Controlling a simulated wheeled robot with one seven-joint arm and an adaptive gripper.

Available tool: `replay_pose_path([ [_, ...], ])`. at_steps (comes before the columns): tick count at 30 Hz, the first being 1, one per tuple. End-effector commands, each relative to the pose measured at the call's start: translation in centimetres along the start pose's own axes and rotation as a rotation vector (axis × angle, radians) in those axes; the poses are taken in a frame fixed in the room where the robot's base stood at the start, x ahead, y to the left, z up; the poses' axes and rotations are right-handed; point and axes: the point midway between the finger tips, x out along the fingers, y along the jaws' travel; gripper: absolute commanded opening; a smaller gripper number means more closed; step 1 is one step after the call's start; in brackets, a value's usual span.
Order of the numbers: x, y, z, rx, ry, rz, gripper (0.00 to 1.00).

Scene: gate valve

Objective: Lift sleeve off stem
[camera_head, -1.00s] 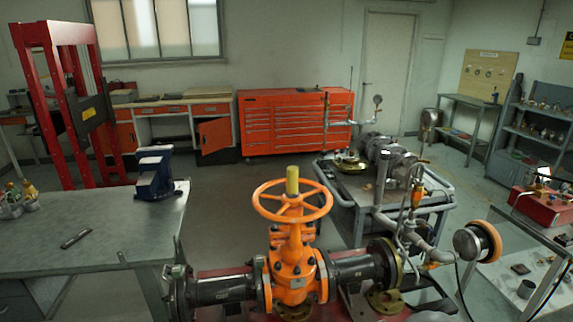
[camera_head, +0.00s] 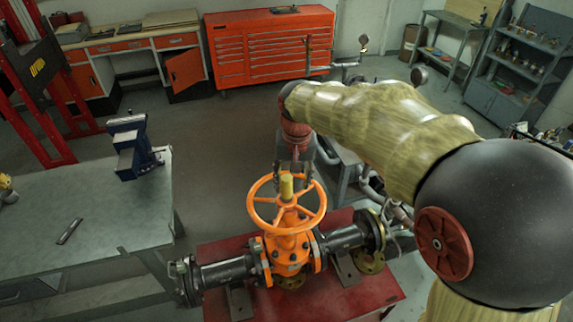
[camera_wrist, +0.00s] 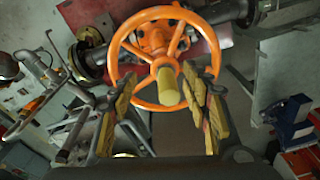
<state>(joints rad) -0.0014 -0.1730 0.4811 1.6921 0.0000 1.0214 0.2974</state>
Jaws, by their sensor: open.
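The yellow sleeve (camera_head: 286,187) stands upright on the stem at the centre of the orange handwheel (camera_head: 262,220) of the gate valve. The stem inside it is hidden. In the wrist view the sleeve (camera_wrist: 168,86) points toward the camera, in front of the orange wheel (camera_wrist: 123,60). My gripper (camera_head: 294,183) hangs from above at the wheel, close to the sleeve and seemingly just behind it. In the wrist view my gripper (camera_wrist: 160,122) is open, with yellow-padded fingers on either side and the sleeve between them, near the tips. I cannot tell whether anything touches.
The orange valve body (camera_head: 287,254) sits in a black pipe on a red table (camera_head: 335,298). A grey bench (camera_head: 105,220) with a blue vise (camera_head: 130,150) stands at left. A pipe assembly stands behind my arm at right. Open floor lies behind the valve.

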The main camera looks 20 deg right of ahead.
Motion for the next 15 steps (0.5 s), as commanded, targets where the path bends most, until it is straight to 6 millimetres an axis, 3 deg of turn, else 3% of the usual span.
replay_pose_path([
  [1,-1.1,-0.4,-1.3,0.013,-0.023,0.007,0.48],
  [6,-0.9,-1.2,-4.0,0.061,-0.077,0.026,0.48],
  [15,0.4,-1.7,-5.5,0.095,-0.115,0.041,0.48],
])
